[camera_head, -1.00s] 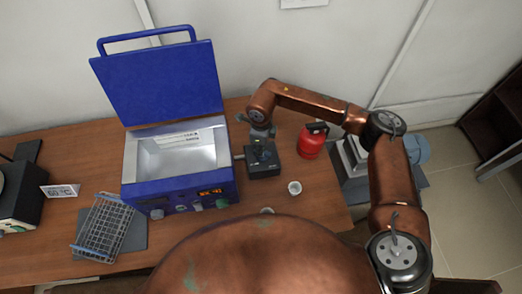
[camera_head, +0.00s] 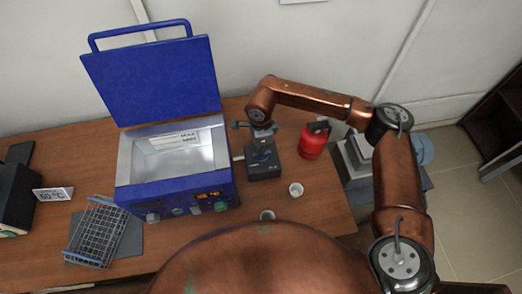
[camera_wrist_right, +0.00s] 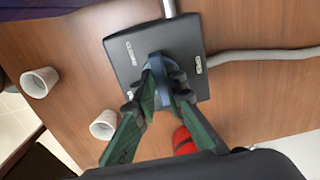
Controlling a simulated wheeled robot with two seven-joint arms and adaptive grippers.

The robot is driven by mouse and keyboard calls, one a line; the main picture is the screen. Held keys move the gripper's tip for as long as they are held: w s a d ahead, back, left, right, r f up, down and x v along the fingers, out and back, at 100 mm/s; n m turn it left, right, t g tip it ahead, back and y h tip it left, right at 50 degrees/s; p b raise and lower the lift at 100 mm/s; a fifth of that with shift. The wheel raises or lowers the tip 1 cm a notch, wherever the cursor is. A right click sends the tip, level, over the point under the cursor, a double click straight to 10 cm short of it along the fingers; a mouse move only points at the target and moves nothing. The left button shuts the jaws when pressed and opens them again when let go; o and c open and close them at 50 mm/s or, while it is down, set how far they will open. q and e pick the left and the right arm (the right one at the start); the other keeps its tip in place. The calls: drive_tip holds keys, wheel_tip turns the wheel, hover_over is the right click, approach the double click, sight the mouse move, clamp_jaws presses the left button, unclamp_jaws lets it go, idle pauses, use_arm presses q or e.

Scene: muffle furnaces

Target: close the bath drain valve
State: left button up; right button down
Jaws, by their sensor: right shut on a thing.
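The drain valve is a dark box (camera_head: 264,168) on the table to the right of the blue bath (camera_head: 178,185). In the right wrist view the box (camera_wrist_right: 125,68) carries small white labels near two of its edges, too small to read surely. Its blue handle (camera_wrist_right: 157,62) stands near the middle of the top. My right gripper (camera_head: 262,146) is over the box; in the wrist view its green fingers (camera_wrist_right: 162,88) are closed around the handle and hide part of it. The handle's exact angle is hard to tell. My left gripper is not in view.
The bath's lid (camera_head: 155,80) stands open. A red canister (camera_head: 313,141) stands right of the valve, and white cups (camera_head: 296,190) are in front of it. A wire rack (camera_head: 95,232) and a 60 °C sign (camera_head: 53,194) are at left. A grey hose (camera_wrist_right: 260,55) leaves the box.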

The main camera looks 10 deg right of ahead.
drive_tip(key=c, duration=2)
unclamp_jaws()
wheel_tip(320, 180, up, 12)
drive_tip(key=shift+r, duration=0.1)
